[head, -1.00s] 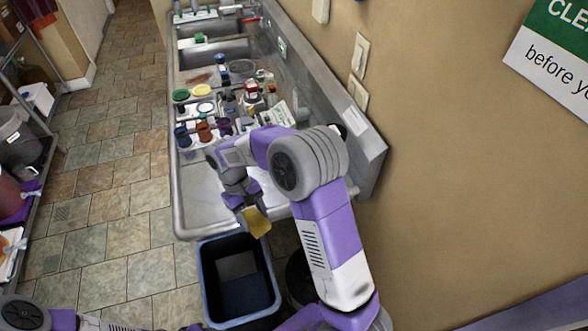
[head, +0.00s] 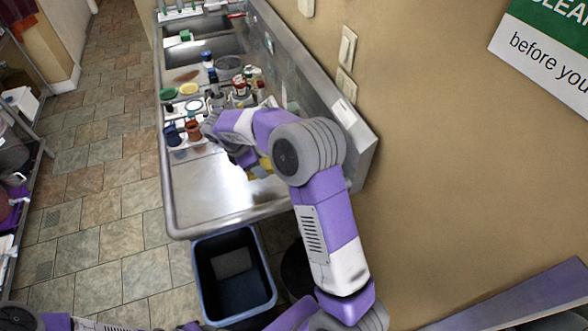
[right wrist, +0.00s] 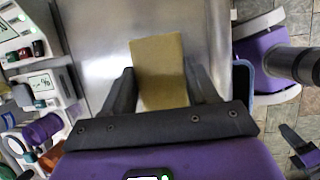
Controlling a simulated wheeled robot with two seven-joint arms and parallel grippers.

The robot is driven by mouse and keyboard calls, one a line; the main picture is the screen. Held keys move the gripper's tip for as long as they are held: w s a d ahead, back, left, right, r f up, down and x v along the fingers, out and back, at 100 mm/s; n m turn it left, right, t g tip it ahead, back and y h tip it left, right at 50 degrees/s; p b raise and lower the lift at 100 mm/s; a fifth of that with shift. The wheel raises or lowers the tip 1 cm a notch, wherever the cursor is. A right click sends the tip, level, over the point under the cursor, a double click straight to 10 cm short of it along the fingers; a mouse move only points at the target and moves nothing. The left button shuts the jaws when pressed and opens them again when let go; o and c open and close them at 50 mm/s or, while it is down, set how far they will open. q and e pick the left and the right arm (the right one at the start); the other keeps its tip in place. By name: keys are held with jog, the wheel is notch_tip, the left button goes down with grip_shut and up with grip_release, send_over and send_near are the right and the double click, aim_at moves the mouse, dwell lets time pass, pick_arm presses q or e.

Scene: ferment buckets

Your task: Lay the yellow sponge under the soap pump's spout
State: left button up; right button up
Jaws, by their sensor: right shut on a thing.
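The yellow sponge (right wrist: 158,62) is a flat block held between the two dark fingers of my right gripper (right wrist: 162,88). In the head view only a bit of the sponge (head: 266,164) shows, beside my right gripper (head: 250,160), over the steel sink counter (head: 205,195). My right arm hides part of the counter there. I cannot make out the soap pump or its spout for sure among the crowded items. My left arm shows along the bottom left edge of the head view, but its gripper does not show clearly.
Several jars, bottles and small labelled stands crowd the counter beyond my right gripper, including a brown cup (head: 193,131). The near counter end is bare. A blue-rimmed bin (head: 203,283) stands below it. The wall and steel backsplash (head: 318,100) bound the right side.

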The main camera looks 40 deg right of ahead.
jog(key=s+d, duration=0.1)
jog(key=d, duration=0.2)
jog(key=s+d+f, duration=0.1)
jog(key=d, duration=0.3)
jog(key=s+d, duration=0.1)
jog(key=d, duration=0.2)
jog(key=shift+s+d+f+b, duration=0.25)
jog(key=shift+d+f+b, duration=0.05)
jog(key=shift+f+b, duration=0.1)
jog(key=shift+f, duration=0.5)
notch_tip(320, 180, down, 4)
jog(key=shift+r+b, duration=0.1)
jog(key=shift+b, duration=0.3)
jog(key=shift+d+f, duration=0.15)
jog(key=shift+f, duration=0.15)
jog(key=shift+r, duration=0.1)
jog(key=o, duration=1.2)
